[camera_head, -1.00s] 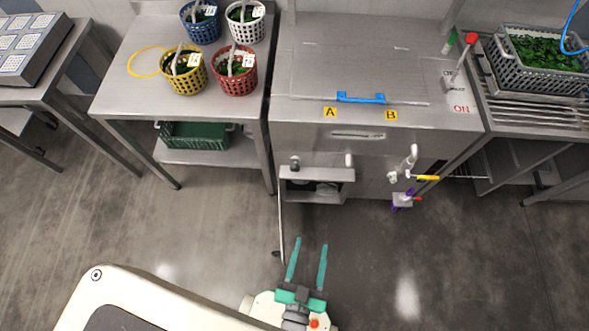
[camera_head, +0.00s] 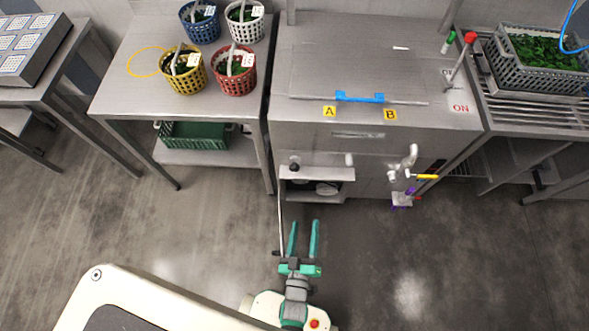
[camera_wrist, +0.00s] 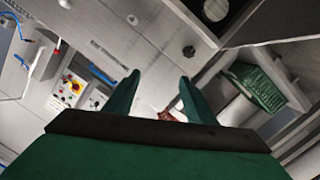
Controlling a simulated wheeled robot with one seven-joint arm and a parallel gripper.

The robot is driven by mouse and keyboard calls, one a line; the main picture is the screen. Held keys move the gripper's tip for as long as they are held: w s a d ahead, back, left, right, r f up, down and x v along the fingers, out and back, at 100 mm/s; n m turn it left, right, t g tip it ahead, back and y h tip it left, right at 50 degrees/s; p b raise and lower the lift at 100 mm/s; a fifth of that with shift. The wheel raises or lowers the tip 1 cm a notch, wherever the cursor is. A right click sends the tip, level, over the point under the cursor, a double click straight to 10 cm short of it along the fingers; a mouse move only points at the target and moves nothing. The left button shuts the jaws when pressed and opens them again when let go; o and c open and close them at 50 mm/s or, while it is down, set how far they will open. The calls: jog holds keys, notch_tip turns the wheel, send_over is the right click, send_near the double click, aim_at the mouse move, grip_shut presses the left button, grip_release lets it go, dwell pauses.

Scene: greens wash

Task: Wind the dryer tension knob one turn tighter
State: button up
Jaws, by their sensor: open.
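A small black knob (camera_head: 294,167) sits on the left of the steel machine's lower front, above an open recess. A dark knob, seemingly the same one, shows in the wrist view (camera_wrist: 189,51) on a steel panel beyond my fingers. No label on it is readable, so I cannot tell whether it is the tension knob. My gripper (camera_head: 303,222) is open and empty, with its two green fingers apart, over the floor in front of the machine. The fingers also show in the wrist view (camera_wrist: 159,80). They are short of the knob and not touching it.
The steel machine (camera_head: 300,122) has a blue lid handle (camera_head: 360,97), a red-tipped lever (camera_head: 461,58) and a protruding yellow-handled valve (camera_head: 427,177) right of the knob. A table with several baskets and a green crate (camera_head: 196,135) stands left. Floor around my gripper is clear.

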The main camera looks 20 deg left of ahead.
aim_at(294, 171)
jog(key=w+a+f+n, duration=0.2)
jog(key=w+a+f, duration=0.1)
jog(key=w, duration=0.4)
jog(key=w+a+f+n+y, duration=0.1)
jog(key=w+a+f+n, duration=0.1)
jog(key=w, duration=0.6)
jog(key=w+a+f+n+y, duration=0.1)
jog(key=w+a+f, duration=0.3)
jog(key=w+a, duration=0.2)
jog(key=shift+w+a+n+t, duration=0.15)
jog(key=shift+w+n+t, duration=0.25)
jog(key=shift+w, duration=0.25)
jog(key=shift+w+a+r, duration=0.1)
jog(key=shift+w+a, duration=0.1)
jog(key=shift+w, duration=0.05)
jog(key=shift+w+d, duration=0.1)
jog(key=shift+w, duration=0.2)
jog(key=c, duration=1)
